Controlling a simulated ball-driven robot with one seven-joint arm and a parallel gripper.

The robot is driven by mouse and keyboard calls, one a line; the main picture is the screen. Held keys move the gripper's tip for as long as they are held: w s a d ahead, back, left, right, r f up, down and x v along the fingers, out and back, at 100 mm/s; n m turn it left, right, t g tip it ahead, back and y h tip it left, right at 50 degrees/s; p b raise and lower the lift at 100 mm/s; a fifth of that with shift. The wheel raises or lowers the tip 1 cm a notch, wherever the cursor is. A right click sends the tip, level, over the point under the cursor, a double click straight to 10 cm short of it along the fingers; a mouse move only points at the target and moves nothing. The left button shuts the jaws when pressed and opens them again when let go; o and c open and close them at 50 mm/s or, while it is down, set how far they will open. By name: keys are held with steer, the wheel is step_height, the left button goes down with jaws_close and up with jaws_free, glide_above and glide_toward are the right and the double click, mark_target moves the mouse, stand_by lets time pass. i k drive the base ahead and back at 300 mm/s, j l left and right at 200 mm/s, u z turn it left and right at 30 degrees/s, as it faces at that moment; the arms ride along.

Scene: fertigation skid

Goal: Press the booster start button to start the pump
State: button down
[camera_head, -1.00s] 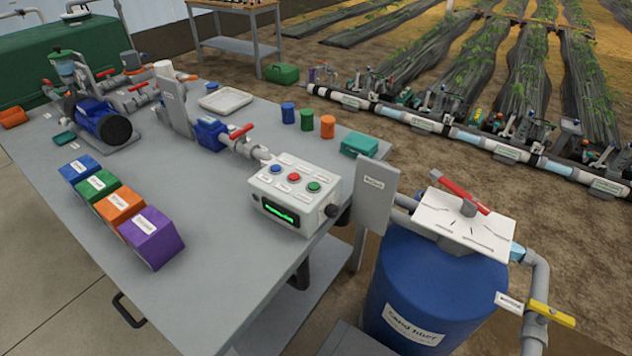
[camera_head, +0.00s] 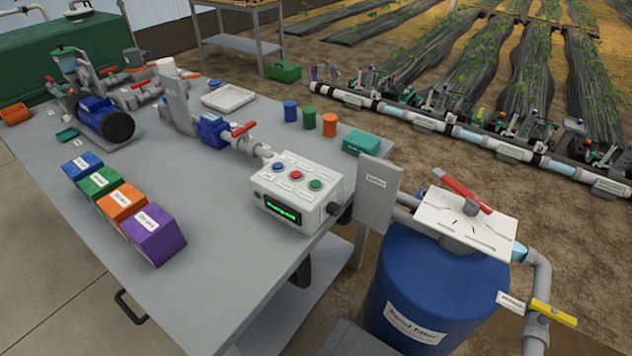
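A pale control box (camera_head: 290,202) with a lit green display (camera_head: 283,210) sits near the right edge of the grey table. Its top has a blue button (camera_head: 278,167), a red button (camera_head: 296,175) and a green button (camera_head: 315,184), each beside small labels that are too small to read. I cannot tell from the labels which one is the booster start button. A blue pump (camera_head: 104,121) with a dark round end stands at the table's left rear, joined to grey pipework. My gripper is not in view.
Blue, green, orange and purple labelled boxes (camera_head: 154,235) line the front left of the table (camera_head: 225,270). The tabletop between the boxes and control box is clear.

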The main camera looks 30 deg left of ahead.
mark_target(315, 184)
steer(key=j+z, duration=0.15)
steer(key=j, duration=0.5)
steer(key=j+z, duration=0.15)
steer(key=j, duration=0.5)
steer(key=j+z, duration=0.15)
steer(key=j, duration=0.55)
steer(key=j+z, duration=0.15)
steer(key=j, duration=0.5)
steer(key=k+j+z, duration=0.15)
steer(key=j, duration=0.45)
